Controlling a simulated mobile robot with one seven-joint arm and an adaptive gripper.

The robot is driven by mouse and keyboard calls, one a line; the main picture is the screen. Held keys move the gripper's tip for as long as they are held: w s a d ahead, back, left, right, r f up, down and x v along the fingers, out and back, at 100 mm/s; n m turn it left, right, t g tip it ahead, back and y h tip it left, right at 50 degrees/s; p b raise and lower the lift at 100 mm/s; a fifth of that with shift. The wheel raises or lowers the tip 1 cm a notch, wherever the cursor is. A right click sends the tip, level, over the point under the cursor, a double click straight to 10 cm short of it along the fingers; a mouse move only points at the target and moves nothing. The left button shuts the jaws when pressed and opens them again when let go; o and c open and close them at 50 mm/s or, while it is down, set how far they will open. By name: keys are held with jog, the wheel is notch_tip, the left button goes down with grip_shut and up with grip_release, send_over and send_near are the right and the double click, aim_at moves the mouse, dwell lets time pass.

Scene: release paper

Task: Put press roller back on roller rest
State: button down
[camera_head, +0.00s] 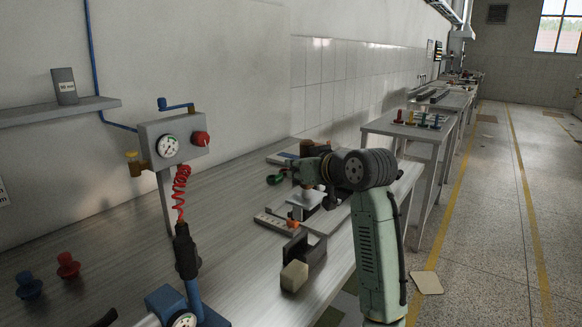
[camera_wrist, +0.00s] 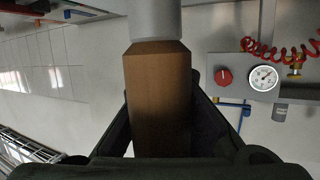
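My gripper (camera_head: 308,172) is over the far part of the workbench. In the wrist view its dark fingers (camera_wrist: 160,105) are on both sides of a brown block-like handle (camera_wrist: 158,85) and appear to press against it. A grey cylinder (camera_wrist: 154,18) joins the handle's end; I take these as the press roller. In the head view the brown handle end (camera_head: 309,148) shows just above the gripper, and a pale grey part (camera_head: 307,197) shows below it. My arm hides part of this area. I cannot tell for certain which bench piece is the roller rest; a dark bracket (camera_head: 305,250) stands nearer.
A beige block (camera_head: 294,276) stands by the dark bracket. A grey strip (camera_head: 272,222) lies beside an orange part (camera_head: 294,213). A gauge panel (camera_head: 170,138) with a red coiled hose stands left. Red (camera_head: 67,265) and blue (camera_head: 28,285) knobs sit at left.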

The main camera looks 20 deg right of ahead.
aim_at(311, 215)
jog(key=shift+s+r+p, duration=0.1)
jog(key=shift+p, duration=0.2)
jog(key=shift+f+b, duration=1.85)
jog(key=shift+f, duration=1.1)
jog(key=shift+f+b, duration=1.2)
jog(key=shift+f, duration=1.6)
jog(key=c, duration=1.7)
grip_release()
jog(key=shift+s, duration=0.1)
jog(key=v, duration=1.2)
